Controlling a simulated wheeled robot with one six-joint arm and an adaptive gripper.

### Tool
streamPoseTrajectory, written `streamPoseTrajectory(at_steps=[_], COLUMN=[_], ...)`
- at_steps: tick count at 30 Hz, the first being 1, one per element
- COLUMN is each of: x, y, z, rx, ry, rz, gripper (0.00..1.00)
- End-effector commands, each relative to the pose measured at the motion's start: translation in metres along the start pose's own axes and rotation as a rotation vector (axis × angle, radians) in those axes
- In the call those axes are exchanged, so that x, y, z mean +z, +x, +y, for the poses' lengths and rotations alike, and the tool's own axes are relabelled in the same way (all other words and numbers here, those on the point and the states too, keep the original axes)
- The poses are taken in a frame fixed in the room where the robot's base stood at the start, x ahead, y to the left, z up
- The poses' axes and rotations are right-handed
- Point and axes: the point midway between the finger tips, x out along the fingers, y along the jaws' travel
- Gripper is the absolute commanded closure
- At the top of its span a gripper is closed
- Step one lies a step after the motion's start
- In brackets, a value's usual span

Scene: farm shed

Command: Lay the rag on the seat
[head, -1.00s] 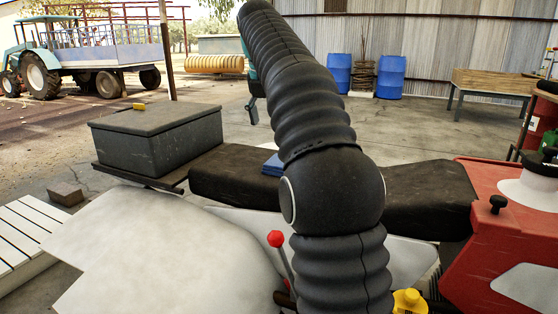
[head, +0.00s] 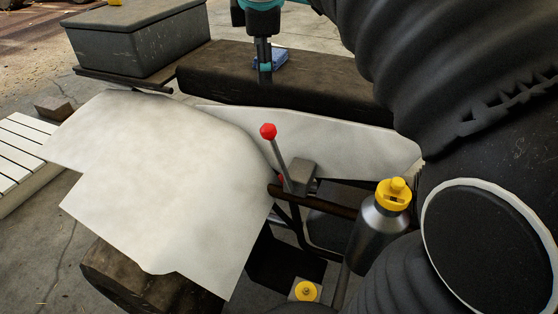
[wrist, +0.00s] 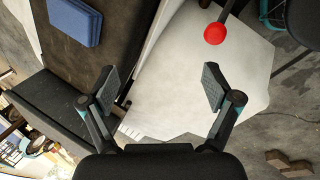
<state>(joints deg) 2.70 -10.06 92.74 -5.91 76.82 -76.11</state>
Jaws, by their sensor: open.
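The blue folded rag (head: 280,58) lies flat on the long dark seat (head: 335,80). In the head view my gripper (head: 265,68) hangs over the seat and partly covers the rag. In the wrist view the rag (wrist: 75,22) lies at the upper left, outside the space between the fingers. My gripper (wrist: 160,88) is open there, with nothing between its fingers. The seat (wrist: 118,35) shows around the rag.
White panels (head: 150,190) lie in front of the seat. A red-knobbed lever (head: 268,132) stands among them; its knob (wrist: 215,34) shows in the wrist view. A yellow-capped bottle (head: 380,225) stands right. A grey box (head: 140,55) is at the seat's left.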

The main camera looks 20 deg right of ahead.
Motion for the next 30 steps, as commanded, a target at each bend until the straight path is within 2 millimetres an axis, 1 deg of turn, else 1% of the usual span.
streamPoseTrajectory(at_steps=[1, 8, 15, 18, 21, 24, 27, 30], x=[0.000, 0.001, 0.003, 0.004, 0.005, 0.006, 0.009, 0.009], y=[0.003, 0.025, 0.061, 0.078, 0.092, 0.103, 0.109, 0.111], z=[-0.018, -0.088, -0.165, -0.195, -0.219, -0.235, -0.242, -0.245], rx=[0.006, 0.026, 0.022, 0.015, 0.004, -0.004, -0.007, -0.009], ry=[0.076, 0.462, 0.870, 1.028, 1.158, 1.248, 1.297, 1.315], rz=[0.010, 0.064, 0.127, 0.153, 0.173, 0.186, 0.193, 0.194], gripper=[0.11, 0.11, 0.11, 0.11, 0.11, 0.11, 0.11, 0.11])
